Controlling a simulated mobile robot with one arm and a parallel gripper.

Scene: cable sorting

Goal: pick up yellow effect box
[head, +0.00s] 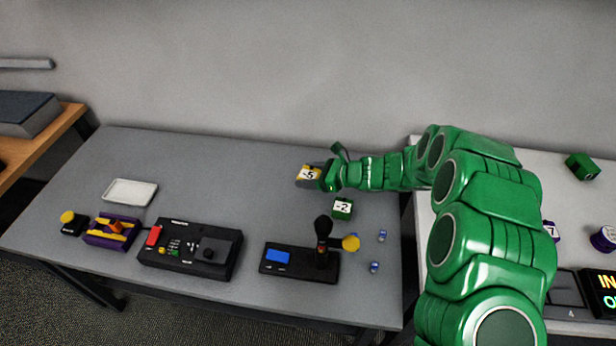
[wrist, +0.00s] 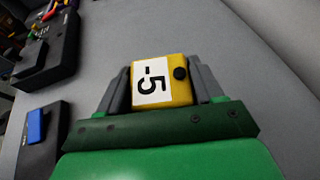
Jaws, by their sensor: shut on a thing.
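The yellow effect box (head: 309,173) has a white "-5" label and is at the back right of the grey table in the head view. In the wrist view the yellow box (wrist: 178,80), with its label and a black knob, sits between the two grey fingers. My gripper (head: 308,177) is shut on it, one finger on each side (wrist: 162,85). I cannot tell whether the box touches the table. A green box (head: 342,208) labelled "-2" stands on the table just in front of my gripper.
A joystick panel (head: 300,262) with a blue button, a black control box (head: 190,249) and a purple-yellow device (head: 112,231) line the front. A white tray (head: 130,192) lies at left. Small blue-white pieces (head: 382,235) lie near the right edge. The back middle is clear.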

